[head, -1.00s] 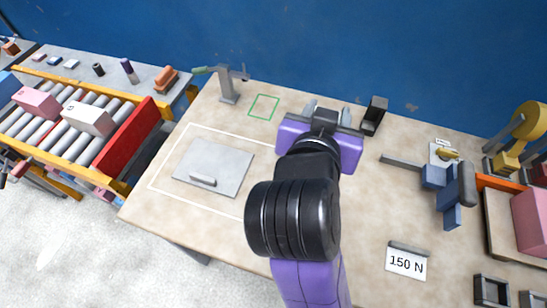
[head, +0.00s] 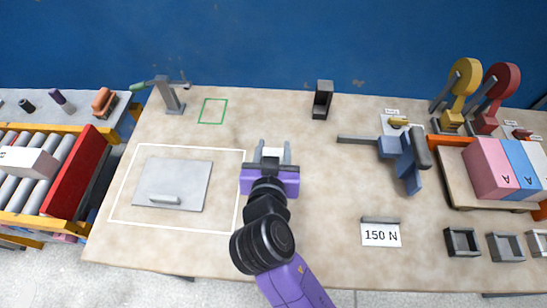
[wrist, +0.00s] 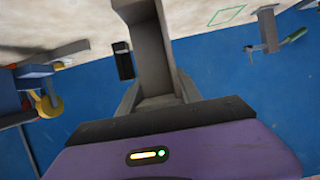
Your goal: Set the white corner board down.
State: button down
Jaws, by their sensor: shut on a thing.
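My gripper (head: 274,148) is over the middle of the table, right of the white outline, with its fingers pointing to the back wall. It is shut on the white corner board (head: 272,153), of which only a small pale piece shows between the fingers in the head view. In the wrist view the board (wrist: 151,58) is a long grey-looking angled strip, running out from between the fingers past the top edge. Its far end is out of that view. I cannot tell whether it touches the table.
A flat grey panel (head: 180,183) with a handle lies inside the white outline (head: 125,184). A green outline (head: 201,112) is at the back left. A black holder (head: 323,100) stands behind my gripper. A blue clamp (head: 402,160) and a "150 N" card (head: 381,235) are on the right.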

jog(key=shift+f, duration=2.15)
jog(key=shift+f, duration=0.2)
jog(key=c, duration=0.8)
grip_release()
jog(key=shift+r, duration=0.2)
jog(key=b+v, duration=0.1)
jog(key=v, duration=1.1)
